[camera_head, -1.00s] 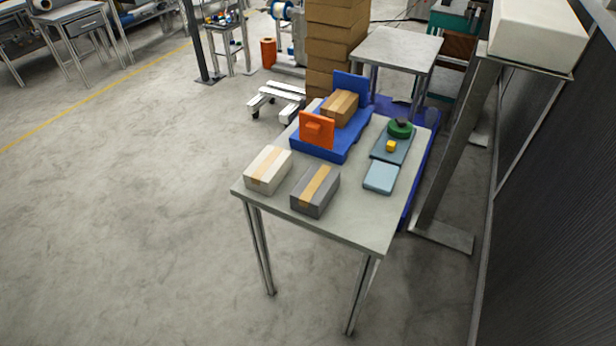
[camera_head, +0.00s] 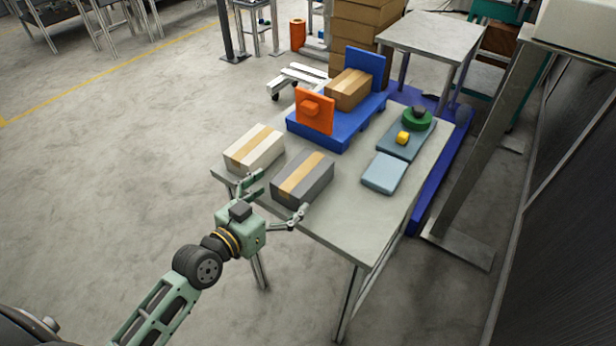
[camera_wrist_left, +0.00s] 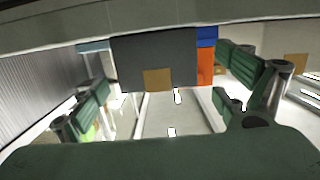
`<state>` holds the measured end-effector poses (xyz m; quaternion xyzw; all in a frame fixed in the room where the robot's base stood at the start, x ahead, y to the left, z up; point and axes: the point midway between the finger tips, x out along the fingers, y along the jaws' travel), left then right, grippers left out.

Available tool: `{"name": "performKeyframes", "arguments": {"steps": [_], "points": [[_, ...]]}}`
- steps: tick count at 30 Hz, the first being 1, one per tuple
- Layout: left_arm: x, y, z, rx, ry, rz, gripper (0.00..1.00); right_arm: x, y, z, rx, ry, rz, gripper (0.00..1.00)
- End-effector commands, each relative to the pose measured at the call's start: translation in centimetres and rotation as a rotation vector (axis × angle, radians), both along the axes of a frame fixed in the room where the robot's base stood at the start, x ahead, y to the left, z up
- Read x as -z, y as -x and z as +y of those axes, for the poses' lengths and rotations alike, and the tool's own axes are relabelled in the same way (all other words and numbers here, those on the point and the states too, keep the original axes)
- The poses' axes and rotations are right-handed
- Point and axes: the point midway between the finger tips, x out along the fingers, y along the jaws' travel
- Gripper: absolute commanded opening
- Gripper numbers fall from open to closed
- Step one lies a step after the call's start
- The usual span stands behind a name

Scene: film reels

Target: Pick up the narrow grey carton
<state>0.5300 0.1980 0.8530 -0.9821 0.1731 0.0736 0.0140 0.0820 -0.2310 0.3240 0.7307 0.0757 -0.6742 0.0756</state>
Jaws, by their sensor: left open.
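The narrow grey carton (camera_head: 316,184) lies on the near edge of the grey table (camera_head: 345,215), with a tan tape strip along its top. In the left wrist view its dark grey end (camera_wrist_left: 135,62) faces the camera, with a piece of tape at its lower edge. My left gripper (camera_head: 278,200) is open at the near end of the carton, one finger towards each side. In the left wrist view the green fingers (camera_wrist_left: 165,88) stand apart, with the carton between and beyond them. I cannot tell whether they touch it. The right gripper is not in view.
A white carton (camera_head: 245,156) lies close on the left. Behind are a blue tray (camera_head: 338,136) with an orange upright piece (camera_head: 314,112) and a brown carton (camera_head: 346,92). A light blue box (camera_head: 384,174) and a slate-coloured tray (camera_head: 420,143) lie on the right.

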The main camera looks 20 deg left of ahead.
Motion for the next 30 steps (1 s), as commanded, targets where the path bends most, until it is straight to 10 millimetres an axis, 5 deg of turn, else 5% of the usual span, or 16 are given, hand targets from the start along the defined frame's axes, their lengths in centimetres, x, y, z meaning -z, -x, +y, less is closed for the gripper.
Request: {"name": "performKeyframes", "arguments": {"steps": [12,22,30], "points": [[0.9,-5.2,-2.2,-0.001,0.003,0.001,0.92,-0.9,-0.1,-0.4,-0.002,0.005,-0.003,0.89],[1.2,-6.0,-2.5,-0.001,0.001,0.003,0.92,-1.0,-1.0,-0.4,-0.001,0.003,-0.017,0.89],[1.2,-5.9,-2.5,-0.001,0.0,0.002,0.7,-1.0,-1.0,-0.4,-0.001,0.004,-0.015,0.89]]}}
